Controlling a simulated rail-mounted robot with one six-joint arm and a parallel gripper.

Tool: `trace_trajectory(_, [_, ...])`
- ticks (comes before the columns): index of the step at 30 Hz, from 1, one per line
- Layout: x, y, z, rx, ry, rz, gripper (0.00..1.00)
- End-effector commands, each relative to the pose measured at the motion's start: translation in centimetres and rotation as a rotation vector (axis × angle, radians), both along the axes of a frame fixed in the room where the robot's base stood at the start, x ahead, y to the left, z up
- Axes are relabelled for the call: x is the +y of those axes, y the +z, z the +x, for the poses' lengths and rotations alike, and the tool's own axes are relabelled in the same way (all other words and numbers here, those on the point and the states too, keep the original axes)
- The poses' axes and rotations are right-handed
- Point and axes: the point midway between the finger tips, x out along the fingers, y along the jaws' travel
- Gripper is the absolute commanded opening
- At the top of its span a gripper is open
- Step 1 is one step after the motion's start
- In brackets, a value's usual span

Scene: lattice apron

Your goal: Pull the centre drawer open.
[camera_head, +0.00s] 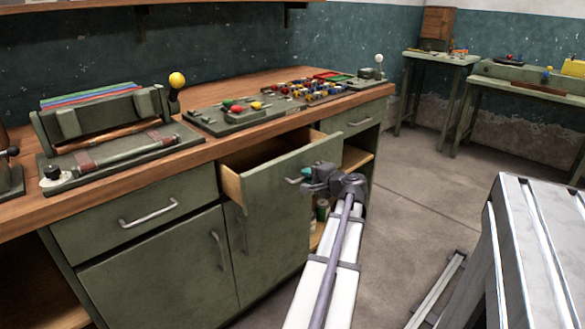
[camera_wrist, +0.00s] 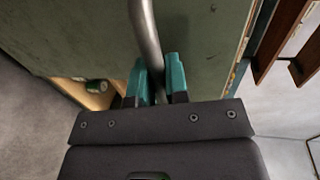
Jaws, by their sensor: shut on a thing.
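The centre drawer (camera_head: 285,178) is green-fronted with pale wooden sides and stands pulled out from the workbench, its open top showing. My gripper (camera_head: 303,180) is at the drawer front, shut on its metal bar handle. In the wrist view the teal fingertips (camera_wrist: 160,75) of my gripper close on either side of the curved handle (camera_wrist: 147,35). The green drawer front (camera_wrist: 90,35) fills much of that view beyond the fingers. The inside of the drawer is mostly hidden by its front.
A shut left drawer (camera_head: 140,212) and a right drawer (camera_head: 358,118) flank it. Cupboard doors (camera_head: 165,270) are below. The wooden bench top (camera_head: 215,147) carries control panels with coloured knobs. A metal table (camera_head: 535,245) stands at the right. Open floor (camera_head: 425,170) lies between.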

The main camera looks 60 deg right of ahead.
Motion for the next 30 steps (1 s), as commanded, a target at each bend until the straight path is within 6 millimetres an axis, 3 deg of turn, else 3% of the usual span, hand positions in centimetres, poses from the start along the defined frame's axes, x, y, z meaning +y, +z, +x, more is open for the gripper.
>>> trace_trajectory(9, [3.0,0.0,-8.6,0.001,-0.004,0.000,0.00])
trace_trajectory(18, [5.2,0.0,-15.4,0.000,-0.003,0.000,0.00])
trace_trajectory(24, [6.2,0.0,-18.1,0.000,-0.001,0.001,0.00])
trace_trajectory(30, [6.6,0.0,-19.4,0.000,0.000,0.000,0.00])
